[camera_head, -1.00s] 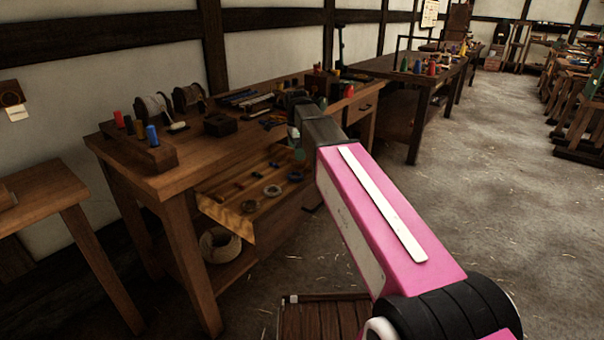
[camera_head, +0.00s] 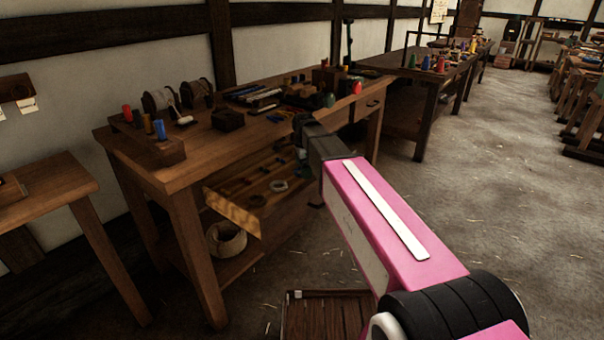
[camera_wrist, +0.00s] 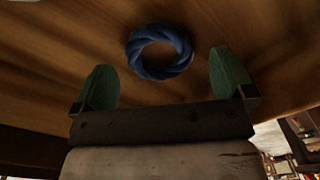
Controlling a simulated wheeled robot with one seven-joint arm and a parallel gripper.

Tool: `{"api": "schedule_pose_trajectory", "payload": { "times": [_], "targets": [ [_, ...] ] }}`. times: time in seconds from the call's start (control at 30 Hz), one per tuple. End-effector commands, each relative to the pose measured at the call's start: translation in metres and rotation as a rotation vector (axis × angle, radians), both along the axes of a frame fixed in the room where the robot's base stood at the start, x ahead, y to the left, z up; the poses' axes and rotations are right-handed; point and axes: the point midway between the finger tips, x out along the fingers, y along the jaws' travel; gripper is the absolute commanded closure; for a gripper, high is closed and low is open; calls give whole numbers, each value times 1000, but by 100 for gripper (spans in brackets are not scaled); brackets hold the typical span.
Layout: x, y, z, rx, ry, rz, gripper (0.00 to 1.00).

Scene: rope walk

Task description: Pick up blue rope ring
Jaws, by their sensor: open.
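The blue rope ring (camera_wrist: 160,52) lies flat on a brown wooden surface (camera_wrist: 60,40) in the wrist view, a twisted ring with an open centre. My gripper (camera_wrist: 165,78) is open, with one green fingertip on each side, left and right of the ring in the picture. Nothing is between the fingers that I can see as held; whether they are at the ring's height I cannot tell. I cannot make out the blue ring there.
An open drawer (camera_head: 235,212) with small rings and tools juts from the bench. Spools, coloured pegs and tools crowd the bench top. A coil of rope (camera_head: 227,240) sits on the lower shelf. Floor (camera_head: 480,220) to the right is clear.

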Motion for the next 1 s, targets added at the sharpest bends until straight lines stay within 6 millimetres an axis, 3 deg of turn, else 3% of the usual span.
{"api": "schedule_pose_trajectory", "payload": {
  "times": [0.3,0.33,0.47,0.5,1.0],
  "targets": [
    [0,0,-8,0,-1,0,0],
    [0,0,-8,0,-1,0,6],
    [0,0,-8,0,-1,0,49],
    [0,0,-8,0,-1,0,52],
    [0,0,1,0,-1,0,52]
  ]
}}
